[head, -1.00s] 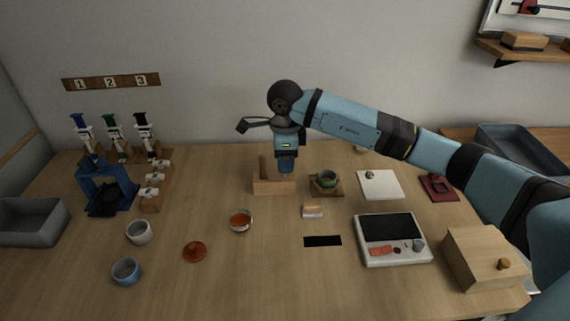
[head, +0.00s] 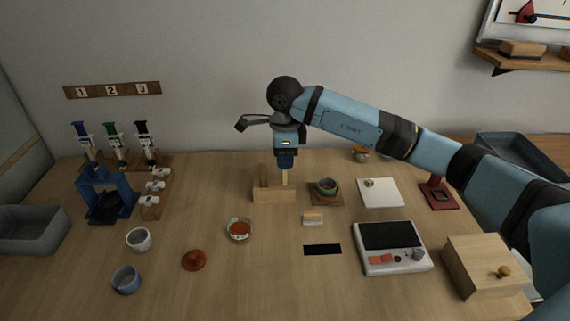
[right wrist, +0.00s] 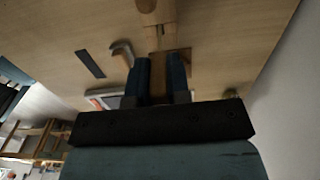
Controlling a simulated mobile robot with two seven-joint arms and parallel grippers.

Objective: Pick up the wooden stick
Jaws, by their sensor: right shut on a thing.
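The wooden stick (head: 285,178) is a thin pale upright piece below my right gripper (head: 286,165) in the head view. The gripper points down and is shut on the stick's upper part. The stick's lower end meets the wooden holder block (head: 273,197); I cannot tell whether it is still inside the block. In the right wrist view my right gripper's two dark blue fingers (right wrist: 160,66) show, with brown wood between them. My left gripper is not in view.
A wooden stand with a green bowl (head: 326,187) is close right of the holder. A small brush-like block (head: 313,217), a scale (head: 390,247) and a wooden box (head: 486,266) lie further right. An orange-filled bowl (head: 239,230) is at front left.

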